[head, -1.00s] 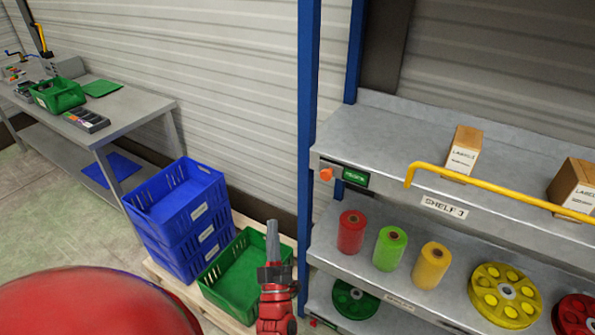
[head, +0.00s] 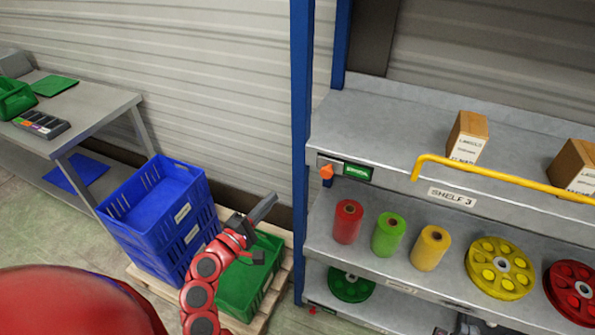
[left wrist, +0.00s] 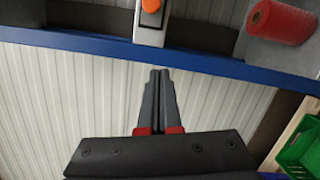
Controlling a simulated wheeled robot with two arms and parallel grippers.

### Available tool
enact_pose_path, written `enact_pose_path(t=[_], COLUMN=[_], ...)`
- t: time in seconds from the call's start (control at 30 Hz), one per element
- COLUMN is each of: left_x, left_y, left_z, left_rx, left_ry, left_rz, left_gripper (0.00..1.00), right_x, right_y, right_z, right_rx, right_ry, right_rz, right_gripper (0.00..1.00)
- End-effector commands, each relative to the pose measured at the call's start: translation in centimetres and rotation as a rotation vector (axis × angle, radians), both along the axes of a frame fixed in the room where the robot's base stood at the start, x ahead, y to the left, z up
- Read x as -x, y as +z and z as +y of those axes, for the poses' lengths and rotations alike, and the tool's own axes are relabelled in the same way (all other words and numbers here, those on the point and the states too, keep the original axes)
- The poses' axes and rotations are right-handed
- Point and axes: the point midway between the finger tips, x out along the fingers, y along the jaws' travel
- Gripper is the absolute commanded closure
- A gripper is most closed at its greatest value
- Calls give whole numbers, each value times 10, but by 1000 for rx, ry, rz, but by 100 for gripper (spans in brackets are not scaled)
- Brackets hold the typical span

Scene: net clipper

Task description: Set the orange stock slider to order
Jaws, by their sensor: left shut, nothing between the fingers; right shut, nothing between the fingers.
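The orange stock slider (head: 327,172) is on the front edge of the upper shelf, at its left end, beside a small green label plate (head: 357,172) whose text I cannot read. In the left wrist view the orange knob (left wrist: 151,5) shows at the top edge on a pale housing, partly cut off. My left gripper (head: 265,207) is shut and empty, left of the blue post and below the slider's height, apart from it. In the wrist view its fingertips (left wrist: 160,72) point toward the slider housing. My right gripper (head: 466,323) shows only as a dark tip at the bottom edge, shut.
A blue rack post (head: 302,150) stands just left of the slider. A yellow rail (head: 500,178) runs before the shelf. Red, green and yellow rolls stand below. Blue crates (head: 155,205) and a green crate (head: 240,290) sit on a pallet under my left arm.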

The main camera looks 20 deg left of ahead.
Motion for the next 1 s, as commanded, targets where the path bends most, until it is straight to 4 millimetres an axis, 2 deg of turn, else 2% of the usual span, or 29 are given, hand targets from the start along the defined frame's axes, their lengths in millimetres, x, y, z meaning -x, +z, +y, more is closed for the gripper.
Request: enact_pose_path(t=[0.17, 0.57, 0.77, 1.0], left_x=[6, 3, -22, -73], left_y=[10, 11, 16, 19], left_z=[-9, -11, -19, -33], left_rx=[9, 8, 6, 7], left_ry=[-51, -57, -60, -59], left_rz=[-9, -9, -8, -9], left_gripper=[100, 100, 100, 100], right_x=[0, 0, 0, 0], right_y=[1, 3, 16, 36], right_z=[0, 0, 0, 0], right_rx=[0, 0, 0, 0], right_ry=[0, 0, 0, 0], right_rz=[0, 0, 0, 0], right_gripper=[100, 100, 100, 100])
